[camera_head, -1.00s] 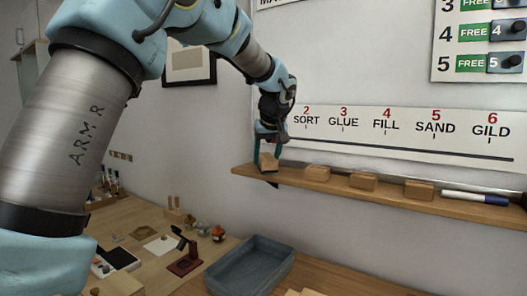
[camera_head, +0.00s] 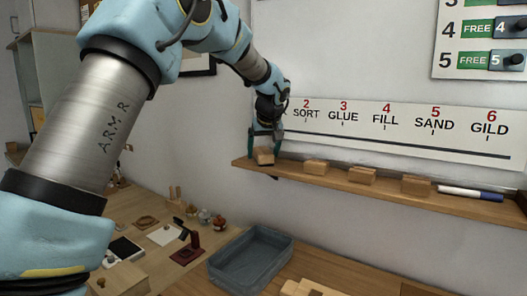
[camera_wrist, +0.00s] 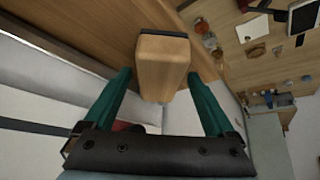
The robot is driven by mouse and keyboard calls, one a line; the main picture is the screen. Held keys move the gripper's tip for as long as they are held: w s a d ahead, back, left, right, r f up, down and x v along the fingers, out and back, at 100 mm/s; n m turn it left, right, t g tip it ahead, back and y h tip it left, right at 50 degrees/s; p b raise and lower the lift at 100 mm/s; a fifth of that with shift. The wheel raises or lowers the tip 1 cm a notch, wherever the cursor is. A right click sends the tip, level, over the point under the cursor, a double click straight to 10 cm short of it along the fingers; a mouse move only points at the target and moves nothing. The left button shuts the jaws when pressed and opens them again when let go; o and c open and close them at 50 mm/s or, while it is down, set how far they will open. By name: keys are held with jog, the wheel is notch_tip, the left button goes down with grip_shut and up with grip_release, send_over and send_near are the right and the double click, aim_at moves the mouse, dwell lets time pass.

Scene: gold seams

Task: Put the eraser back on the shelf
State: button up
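The eraser, a wooden block (camera_head: 263,156) with a dark strip along one edge, sits at the left end of the wooden shelf (camera_head: 335,178). In the wrist view the eraser (camera_wrist: 163,65) lies between my fingers, with a narrow gap at the left finger; the right finger is very near its side. My gripper (camera_head: 265,147) is above the shelf's left end, its green fingers spread on either side of the eraser. It also shows in the wrist view (camera_wrist: 160,85) and looks open. The eraser's underside is hidden.
Several similar wooden blocks, one of them here (camera_head: 361,175), and a blue-and-white marker (camera_head: 470,193) lie along the shelf to the right. A label strip (camera_head: 400,128) hangs above. Below, a grey-blue tray (camera_head: 250,262) and small items stand on the wooden bench (camera_head: 330,280).

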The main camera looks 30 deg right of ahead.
jog(key=b+v, duration=0.3)
jog(key=v, duration=0.9)
jog(key=w+a+f+g+y, duration=0.1)
jog(key=a+f, duration=0.6)
jog(key=a, duration=0.4)
jog(key=w+a+f+g, duration=0.1)
jog(key=w+a+f, duration=0.1)
jog(key=a+f, duration=0.6)
jog(key=s+a+f+g, duration=0.1)
jog(key=s+a+f, duration=0.3)
jog(key=a, duration=0.4)
jog(key=s+a+f+n, duration=0.1)
jog(key=s+a+f, duration=0.3)
jog(key=s+a, duration=0.2)
jog(key=s+a+f+g, duration=0.1)
jog(key=s+a+f, duration=0.3)
jog(key=a, duration=0.6)
jog(key=shift+s+a+n+g+y, duration=0.15)
jog(key=shift+s+n+g+y, duration=0.2)
jog(key=shift+s, duration=0.45)
